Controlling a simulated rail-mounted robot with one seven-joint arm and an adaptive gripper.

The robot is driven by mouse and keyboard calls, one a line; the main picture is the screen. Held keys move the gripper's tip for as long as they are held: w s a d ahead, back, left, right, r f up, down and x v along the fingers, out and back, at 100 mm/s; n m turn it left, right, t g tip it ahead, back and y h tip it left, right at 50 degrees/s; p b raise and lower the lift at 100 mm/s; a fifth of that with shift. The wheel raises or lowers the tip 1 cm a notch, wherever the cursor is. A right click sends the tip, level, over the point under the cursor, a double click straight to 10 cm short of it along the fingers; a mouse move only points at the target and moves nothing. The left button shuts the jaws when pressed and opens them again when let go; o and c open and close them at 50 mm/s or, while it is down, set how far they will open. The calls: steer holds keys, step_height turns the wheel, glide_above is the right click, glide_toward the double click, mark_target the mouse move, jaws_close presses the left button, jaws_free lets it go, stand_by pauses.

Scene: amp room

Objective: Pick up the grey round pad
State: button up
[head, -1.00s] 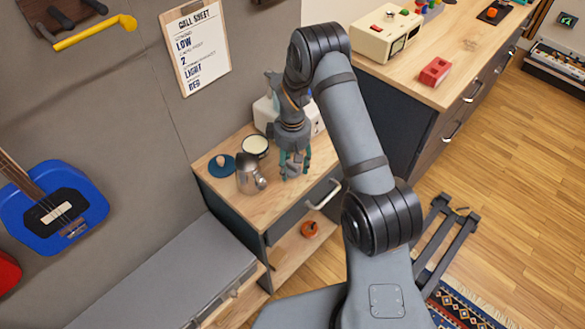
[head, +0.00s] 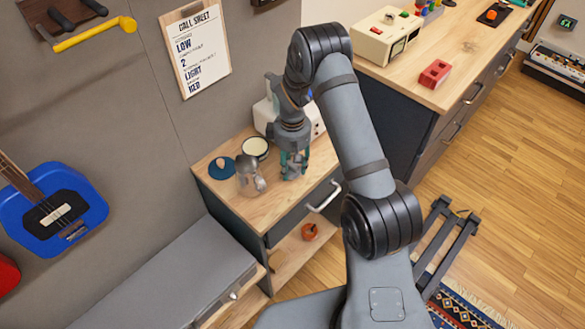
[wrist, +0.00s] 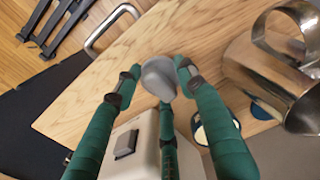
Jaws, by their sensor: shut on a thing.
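The grey round pad (wrist: 159,77) is between the teal fingertips of my gripper in the wrist view. My gripper (wrist: 155,82) is shut on it, with fingers on its left and right sides and a third finger below it in the picture. In the head view my gripper (head: 292,172) points down at the small wooden cabinet top (head: 270,205). There the pad is too small and covered by the fingers to make out clearly. I cannot tell whether it touches the wood.
A steel pitcher (head: 249,178) stands close to the left of my gripper. A cream-topped round container (head: 255,148), a blue disc (head: 221,168) with a small pinkish thing on it and a whitish box (head: 264,112) are nearby. The cabinet's front corner is clear.

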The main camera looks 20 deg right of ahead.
mark_target(295, 166)
steer(key=r, duration=0.1)
steer(key=r+b, duration=0.1)
steer(key=s+r, duration=0.1)
steer(key=shift+d+r+b, duration=0.25)
steer(key=shift+r+b, duration=0.05)
steer(key=shift+r, duration=0.05)
steer(key=s+d+r+b, duration=0.2)
steer(key=s+d+r, duration=0.2)
steer(key=s, duration=0.5)
step_height(295, 166, up, 2)
steer(key=shift+s+d+r, duration=0.15)
steer(key=shift+s+r, duration=0.1)
steer(key=shift+s, duration=0.1)
steer(key=o, duration=0.6)
steer(key=c, duration=0.5)
